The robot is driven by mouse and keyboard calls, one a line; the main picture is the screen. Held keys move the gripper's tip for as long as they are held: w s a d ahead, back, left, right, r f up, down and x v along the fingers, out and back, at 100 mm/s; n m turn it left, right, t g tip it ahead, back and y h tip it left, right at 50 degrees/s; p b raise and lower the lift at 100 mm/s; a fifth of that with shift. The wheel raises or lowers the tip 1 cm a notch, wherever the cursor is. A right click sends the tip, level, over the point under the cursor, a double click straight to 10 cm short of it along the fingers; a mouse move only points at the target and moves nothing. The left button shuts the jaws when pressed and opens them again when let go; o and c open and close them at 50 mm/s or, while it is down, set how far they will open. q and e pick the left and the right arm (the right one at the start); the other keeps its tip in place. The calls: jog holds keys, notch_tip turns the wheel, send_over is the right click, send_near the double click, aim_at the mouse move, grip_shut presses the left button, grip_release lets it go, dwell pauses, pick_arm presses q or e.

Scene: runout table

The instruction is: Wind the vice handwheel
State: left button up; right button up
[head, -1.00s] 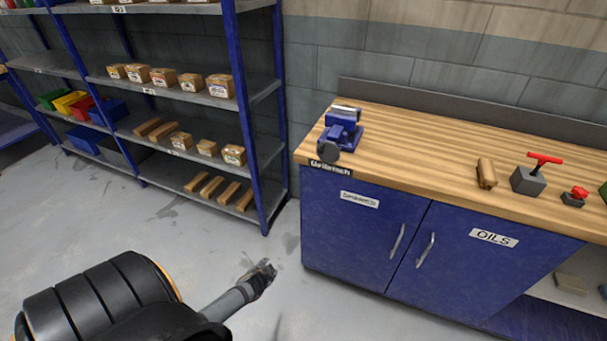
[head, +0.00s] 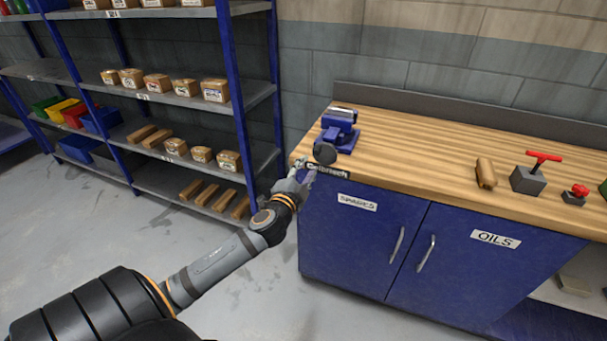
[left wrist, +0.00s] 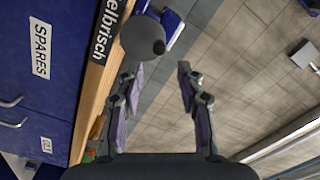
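The blue vice (head: 339,130) stands on the left end of the wooden workbench (head: 430,140). Its grey round handwheel (head: 325,153) faces the front edge, and it also shows in the left wrist view (left wrist: 141,38), with a dark knob (left wrist: 158,47) on its rim. My left gripper (head: 305,178) is just in front of and below the handwheel, near the bench corner. In the left wrist view its two fingers (left wrist: 155,85) are spread with nothing between them. The handwheel is beyond the left finger, apart from it as far as I can tell. My right gripper is not in view.
Blue cabinet doors (head: 365,235) are under the bench, close to my left arm. A blue shelf rack (head: 262,120) with boxes stands to the left. A wooden piece (head: 486,173) and a grey block with a red T-handle (head: 529,178) are farther right on the bench. Floor in front is clear.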

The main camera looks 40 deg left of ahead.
aim_at(316, 154)
pick_arm(q)
jog(key=x, duration=0.7)
jog(key=shift+w+p, duration=0.25)
jog(key=shift+p, duration=0.1)
jog(key=m+p, duration=0.2)
jog(key=r+m+p, duration=0.1)
jog(key=m, duration=0.1)
jog(key=shift+p, duration=0.35)
jog(key=shift+f+m+p, duration=0.2)
jog(key=shift+m+p, duration=0.15)
jog(key=shift+m, duration=0.65)
jog(key=shift+f+m, duration=0.2)
jog(key=shift+m, duration=0.4)
jog(key=m+p, duration=0.2)
jog(key=m, duration=0.1)
jog(key=shift+r+m+p, duration=0.2)
jog(key=shift+m+p, duration=0.1)
jog(key=shift+f+m, duration=0.15)
jog(key=shift+m, duration=0.65)
jog(key=shift+f, duration=0.25)
jog(key=shift+c, duration=0.3)
